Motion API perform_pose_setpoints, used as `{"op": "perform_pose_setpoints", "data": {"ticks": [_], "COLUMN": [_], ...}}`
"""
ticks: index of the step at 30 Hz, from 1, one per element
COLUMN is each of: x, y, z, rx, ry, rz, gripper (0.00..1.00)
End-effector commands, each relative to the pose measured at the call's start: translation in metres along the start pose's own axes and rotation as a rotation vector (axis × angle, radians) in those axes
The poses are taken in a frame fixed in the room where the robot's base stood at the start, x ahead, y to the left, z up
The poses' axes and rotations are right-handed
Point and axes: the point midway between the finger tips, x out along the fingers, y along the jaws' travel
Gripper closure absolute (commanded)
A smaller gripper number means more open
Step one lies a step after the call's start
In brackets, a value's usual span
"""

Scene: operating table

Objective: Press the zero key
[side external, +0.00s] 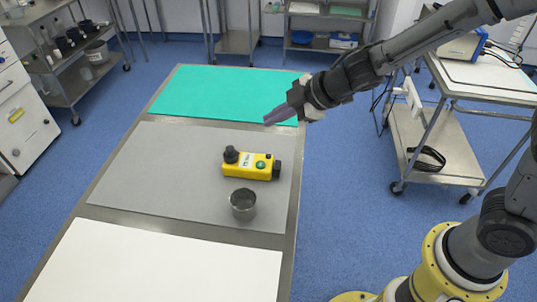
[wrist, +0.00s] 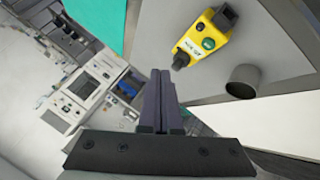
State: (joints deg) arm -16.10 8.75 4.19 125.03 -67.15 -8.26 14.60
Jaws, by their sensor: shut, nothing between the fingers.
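A yellow device (side external: 232,169) lies on the grey mat, with a black knob at its left end, a black part at its right end and a white label. A round green button (side external: 261,165) is on its top face. In the wrist view the device (wrist: 190,47) and green button (wrist: 208,43) show at the upper right. The label text is too small to read, so I cannot tell which key is marked zero. My gripper (side external: 268,121) is shut and empty, in the air beyond the device in the side view, touching nothing. It also shows in the wrist view (wrist: 161,73).
A dark metal cup (side external: 243,205) stands on the grey mat (side external: 150,170) close to the device, also in the wrist view (wrist: 241,82). A teal mat (side external: 210,92) and a white mat (side external: 170,265) lie at either end of the table. The left grey area is clear.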

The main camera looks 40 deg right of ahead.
Motion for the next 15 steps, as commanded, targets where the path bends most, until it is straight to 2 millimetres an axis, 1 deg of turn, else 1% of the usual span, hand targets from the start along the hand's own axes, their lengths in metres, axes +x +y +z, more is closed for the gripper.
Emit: {"op": "perform_pose_setpoints", "data": {"ticks": [15], "x": [0.026], "y": [-0.019], "z": [0.020], "rx": [0.000], "ry": [-0.001], "rz": [0.001], "gripper": [1.00]}}
